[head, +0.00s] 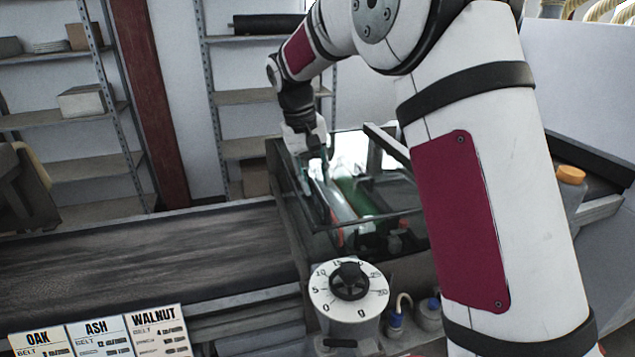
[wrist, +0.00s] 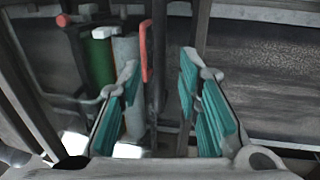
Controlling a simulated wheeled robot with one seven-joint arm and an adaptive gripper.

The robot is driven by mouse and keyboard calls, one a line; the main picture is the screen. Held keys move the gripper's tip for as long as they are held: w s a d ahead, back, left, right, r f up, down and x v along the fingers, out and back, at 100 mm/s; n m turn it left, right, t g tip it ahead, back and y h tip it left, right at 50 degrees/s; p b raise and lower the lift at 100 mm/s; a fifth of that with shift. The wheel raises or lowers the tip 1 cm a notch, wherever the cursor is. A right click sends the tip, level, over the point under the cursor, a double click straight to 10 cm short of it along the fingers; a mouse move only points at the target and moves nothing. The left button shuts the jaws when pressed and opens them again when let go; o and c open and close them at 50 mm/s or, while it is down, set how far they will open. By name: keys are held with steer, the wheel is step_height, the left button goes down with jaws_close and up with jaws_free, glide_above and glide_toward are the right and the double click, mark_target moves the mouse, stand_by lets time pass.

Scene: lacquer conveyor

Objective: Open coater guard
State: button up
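The coater guard is a dark-framed clear cover (head: 395,218) over the coater at the end of the belt. Rollers inside show through it, one green (wrist: 98,62) and one pale (wrist: 127,50). My gripper (head: 322,180) points down at the guard's left side in the head view. In the wrist view my gripper (wrist: 160,72) has its teal-padded fingers spread apart, with nothing clamped between them. A red bar, like a handle (wrist: 146,50), shows near the left fingertip. I cannot tell whether they touch. My arm hides the guard's right side in the head view.
A dark conveyor belt (head: 150,255) runs left from the coater. A white dial (head: 348,290) stands in front of it, with small bottles (head: 396,322) beside it. Setting cards (head: 98,335) stand at the front left. Shelves (head: 75,120) are behind. An orange-capped bottle (head: 571,185) is at right.

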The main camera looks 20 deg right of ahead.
steer(key=shift+d+f, duration=0.25)
steer(key=shift+f, duration=0.7)
jaws_close()
